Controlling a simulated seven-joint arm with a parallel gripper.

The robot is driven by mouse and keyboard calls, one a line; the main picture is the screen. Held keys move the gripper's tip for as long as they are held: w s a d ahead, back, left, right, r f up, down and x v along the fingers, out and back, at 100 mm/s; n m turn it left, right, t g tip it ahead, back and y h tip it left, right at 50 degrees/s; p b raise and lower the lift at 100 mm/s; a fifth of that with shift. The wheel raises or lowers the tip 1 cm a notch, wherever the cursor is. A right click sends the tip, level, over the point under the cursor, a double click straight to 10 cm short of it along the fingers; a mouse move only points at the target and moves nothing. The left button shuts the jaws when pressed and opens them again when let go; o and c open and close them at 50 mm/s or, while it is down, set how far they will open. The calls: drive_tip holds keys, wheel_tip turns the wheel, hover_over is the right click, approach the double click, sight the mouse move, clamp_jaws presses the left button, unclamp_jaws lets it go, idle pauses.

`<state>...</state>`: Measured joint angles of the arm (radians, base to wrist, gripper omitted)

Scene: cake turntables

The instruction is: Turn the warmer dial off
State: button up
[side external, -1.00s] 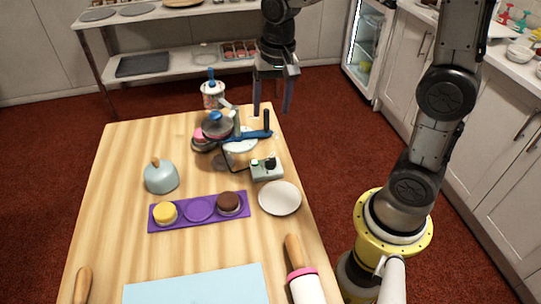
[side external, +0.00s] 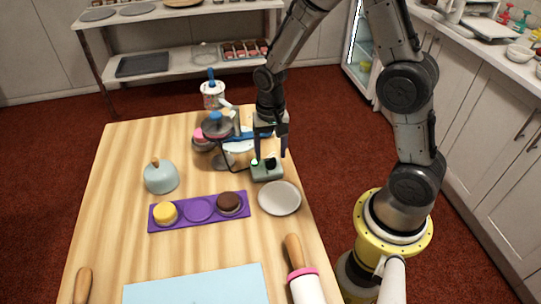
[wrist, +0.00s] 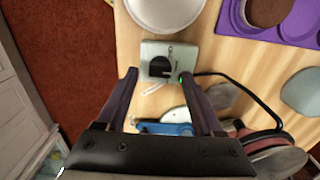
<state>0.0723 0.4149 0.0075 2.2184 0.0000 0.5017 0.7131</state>
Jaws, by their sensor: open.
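The warmer control box (side external: 266,171) is a small pale grey-green box near the right edge of the table, with a black dial (side external: 271,163) and a lit green light (side external: 255,162). In the wrist view the box (wrist: 176,50) lies ahead of my fingertips, with its black dial (wrist: 160,67) between their lines and the green light at its corner. A black cable (wrist: 245,88) runs from the box. My gripper (side external: 269,155) points down over the box, open and empty. In the wrist view its fingers (wrist: 160,78) are spread on either side of the dial; contact is not visible.
A white plate (side external: 280,198) lies just in front of the box. A purple tray (side external: 180,222) with small cakes is to the left. A blue-handled tool (wrist: 170,128) and a lidded pot (side external: 217,127) stand close behind. The table's right edge is near.

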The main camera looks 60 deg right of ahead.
drive_tip(key=shift+f, duration=1.05)
clamp_jaws()
